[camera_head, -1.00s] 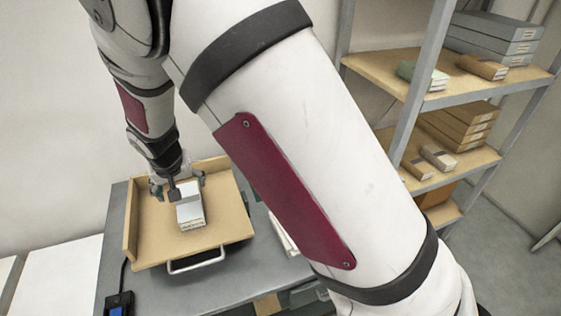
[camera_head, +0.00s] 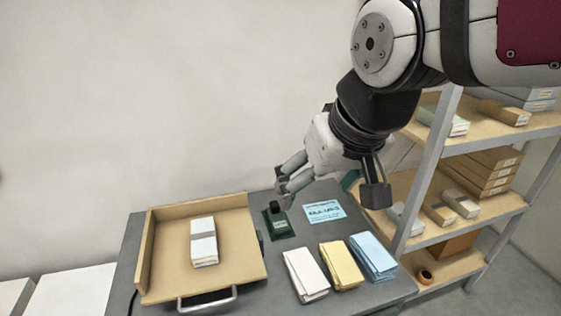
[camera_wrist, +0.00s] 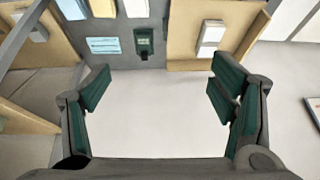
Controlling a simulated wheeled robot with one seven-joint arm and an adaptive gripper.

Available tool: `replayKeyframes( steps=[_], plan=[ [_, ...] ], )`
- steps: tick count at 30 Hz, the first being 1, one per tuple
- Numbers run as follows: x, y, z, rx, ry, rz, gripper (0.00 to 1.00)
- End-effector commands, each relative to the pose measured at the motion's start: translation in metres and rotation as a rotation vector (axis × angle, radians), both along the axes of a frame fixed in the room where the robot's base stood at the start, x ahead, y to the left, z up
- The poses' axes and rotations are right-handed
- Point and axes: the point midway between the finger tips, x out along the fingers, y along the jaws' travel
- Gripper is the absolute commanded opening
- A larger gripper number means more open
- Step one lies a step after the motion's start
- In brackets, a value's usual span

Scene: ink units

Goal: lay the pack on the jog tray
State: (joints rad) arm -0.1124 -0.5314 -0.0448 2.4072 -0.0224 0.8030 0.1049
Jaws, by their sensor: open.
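The white pack (camera_head: 203,240) lies flat on the bare floor of the tan jog tray (camera_head: 170,262), near its middle and clear of the side walls. My gripper (camera_head: 330,192) is open and empty, raised above the bench to the right of the tray and well apart from the pack. In the wrist view my gripper (camera_wrist: 160,92) shows two spread fingers with nothing between them. The pack (camera_wrist: 210,36) and tray (camera_wrist: 182,48) also show there, at the upper right.
White (camera_head: 305,274), yellow (camera_head: 341,265) and blue (camera_head: 372,256) paper stacks lie at the bench's front right. A loaded shelf rack (camera_head: 478,217) stands at the right.

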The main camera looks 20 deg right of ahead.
Motion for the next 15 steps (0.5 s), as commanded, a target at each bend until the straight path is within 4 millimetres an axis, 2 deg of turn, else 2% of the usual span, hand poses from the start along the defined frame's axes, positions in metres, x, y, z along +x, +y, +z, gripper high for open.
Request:
replayKeyframes(
  steps=[1, 3, 6, 10, 15],
  plan=[
    [-0.016, -0.005, 0.003, -0.009, -0.015, -0.002, 0.78],
    [-0.033, -0.010, 0.004, -0.022, -0.023, 0.003, 0.78],
    [-0.051, -0.014, 0.003, -0.038, -0.029, 0.008, 0.78],
    [-0.061, -0.015, 0.002, -0.048, -0.031, 0.012, 0.78],
    [-0.062, -0.015, 0.002, -0.049, -0.030, 0.013, 0.78]
  ],
)
